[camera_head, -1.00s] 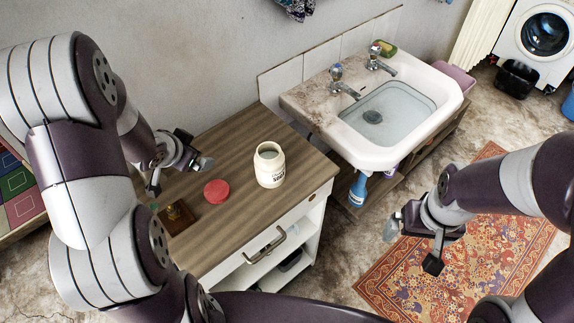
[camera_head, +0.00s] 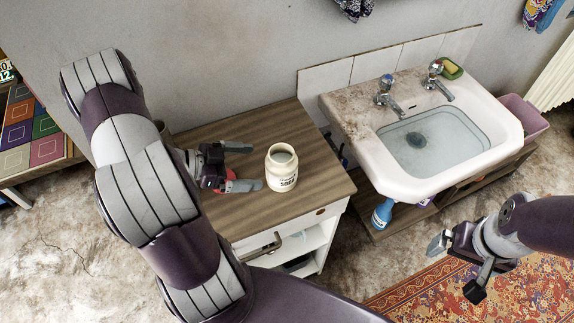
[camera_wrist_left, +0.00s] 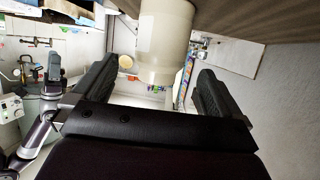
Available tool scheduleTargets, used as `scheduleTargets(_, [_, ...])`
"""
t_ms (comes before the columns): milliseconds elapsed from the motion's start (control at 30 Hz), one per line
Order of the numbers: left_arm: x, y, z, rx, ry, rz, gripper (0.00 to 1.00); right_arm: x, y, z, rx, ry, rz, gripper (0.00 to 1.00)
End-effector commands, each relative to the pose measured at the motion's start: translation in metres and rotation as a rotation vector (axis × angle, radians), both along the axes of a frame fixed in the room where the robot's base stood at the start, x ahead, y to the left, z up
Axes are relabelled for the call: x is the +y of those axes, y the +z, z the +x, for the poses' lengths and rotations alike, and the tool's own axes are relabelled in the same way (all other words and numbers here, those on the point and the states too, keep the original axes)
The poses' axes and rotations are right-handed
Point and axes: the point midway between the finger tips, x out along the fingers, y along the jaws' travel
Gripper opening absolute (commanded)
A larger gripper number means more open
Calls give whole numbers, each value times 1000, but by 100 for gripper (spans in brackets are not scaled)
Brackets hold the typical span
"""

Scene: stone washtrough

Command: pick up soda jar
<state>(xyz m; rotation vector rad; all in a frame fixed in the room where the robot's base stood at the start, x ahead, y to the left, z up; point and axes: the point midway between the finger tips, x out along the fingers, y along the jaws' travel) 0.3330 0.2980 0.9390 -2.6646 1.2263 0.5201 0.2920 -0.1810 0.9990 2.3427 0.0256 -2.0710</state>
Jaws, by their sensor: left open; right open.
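The soda jar (camera_head: 281,170) is cream-white and open at the top, with dark lettering. It stands upright on the wooden top of the cabinet (camera_head: 325,178). My left gripper (camera_head: 246,167) is open just left of the jar, with its fingers pointing at it. My right gripper (camera_head: 455,266) is open and empty above the rug at the right.
A sink (camera_head: 405,188) with two taps stands right of the cabinet, with a blue bottle (camera_head: 382,214) below it. The wall (camera_head: 230,60) is behind the cabinet. The cabinet top behind the jar is clear. A patterned rug (camera_head: 420,298) covers the floor at right.

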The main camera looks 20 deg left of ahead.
Motion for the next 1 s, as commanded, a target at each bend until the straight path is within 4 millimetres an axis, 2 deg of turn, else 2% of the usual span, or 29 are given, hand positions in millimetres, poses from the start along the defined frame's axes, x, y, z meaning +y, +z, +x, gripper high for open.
scheduleTargets(100, [-19, -9, 15, 2, -5, 0, 100, 0, 1, 0, 0, 0, 0, 100])
scheduleTargets(267, [-32, -16, 27, 1, -3, 1, 100, 0, 2, 0, 0, 0, 0, 100])
scheduleTargets(500, [-61, -33, 52, 1, -3, 1, 100, 0, 6, 0, 0, 0, 0, 100])
scheduleTargets(767, [-65, -36, 56, 0, 1, 2, 100, 0, 6, 0, 0, 0, 0, 100])
scheduleTargets(800, [-65, -36, 56, 0, 1, 2, 94, 0, 6, 0, 0, 0, 0, 100])
scheduleTargets(967, [-65, -36, 56, 0, 1, 2, 41, 0, 6, 0, 0, 0, 0, 100])
scheduleTargets(1000, [-65, -35, 56, -1, 0, 2, 38, 0, 6, 0, 0, 0, 0, 100])
